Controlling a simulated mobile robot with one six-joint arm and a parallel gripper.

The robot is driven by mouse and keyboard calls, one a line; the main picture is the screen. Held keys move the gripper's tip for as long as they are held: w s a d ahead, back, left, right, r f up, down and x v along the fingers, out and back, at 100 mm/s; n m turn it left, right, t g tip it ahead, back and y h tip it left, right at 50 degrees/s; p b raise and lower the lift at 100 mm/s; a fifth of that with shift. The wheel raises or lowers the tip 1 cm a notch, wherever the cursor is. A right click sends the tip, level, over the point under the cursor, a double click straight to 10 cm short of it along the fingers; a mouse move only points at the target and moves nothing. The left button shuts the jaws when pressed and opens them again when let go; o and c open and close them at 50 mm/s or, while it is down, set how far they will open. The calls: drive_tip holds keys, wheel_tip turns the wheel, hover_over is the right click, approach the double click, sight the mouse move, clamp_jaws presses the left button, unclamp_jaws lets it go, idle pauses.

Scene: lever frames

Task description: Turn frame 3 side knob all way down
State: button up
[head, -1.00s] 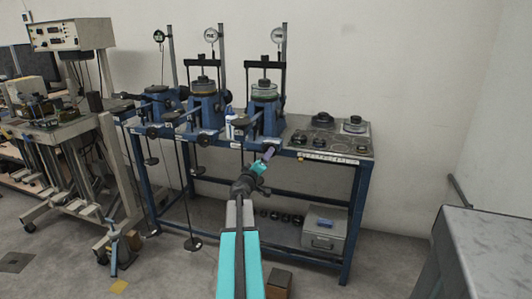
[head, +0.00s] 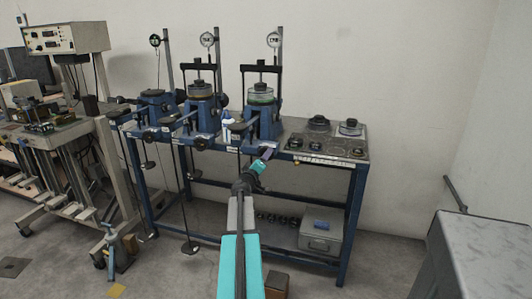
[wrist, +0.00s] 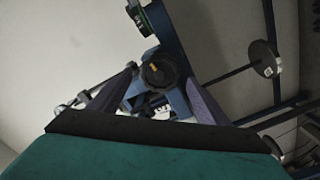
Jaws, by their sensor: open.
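Three blue lever frames stand in a row on the blue table. The rightmost one (head: 263,122), which I take as frame 3, has a clear cell and a dial gauge (head: 274,40) on top. My gripper (head: 267,155) is in front of and below this frame, reaching up toward it. In the wrist view a round dark knob (wrist: 160,72) with a small orange mark shows on a blue frame body. My open gripper (wrist: 160,80) has one purple finger on each side of the knob in the picture. I cannot tell how far the fingertips are from it.
A white-labelled bottle (head: 227,128) stands between the middle and right frames. Rings and dishes lie on the tabletop (head: 330,147) to the right. A grey box (head: 321,230) sits on the lower shelf. A grey cabinet (head: 485,240) stands at the right. A weight disc (wrist: 266,58) hangs at right.

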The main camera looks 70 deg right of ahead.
drive_tip(key=d+p, duration=0.1)
drive_tip(key=d, duration=0.1)
drive_tip(key=d+p, duration=0.1)
drive_tip(key=d, duration=0.2)
drive_tip(key=shift+w+d+r+p, duration=0.1)
drive_tip(key=shift+w+d+p, duration=0.1)
drive_tip(key=shift+p, duration=0.1)
drive_tip(key=shift+d, duration=0.1)
drive_tip(key=shift+c, duration=0.4)
drive_tip(key=shift+f, duration=0.2)
drive_tip(key=c, duration=1.3)
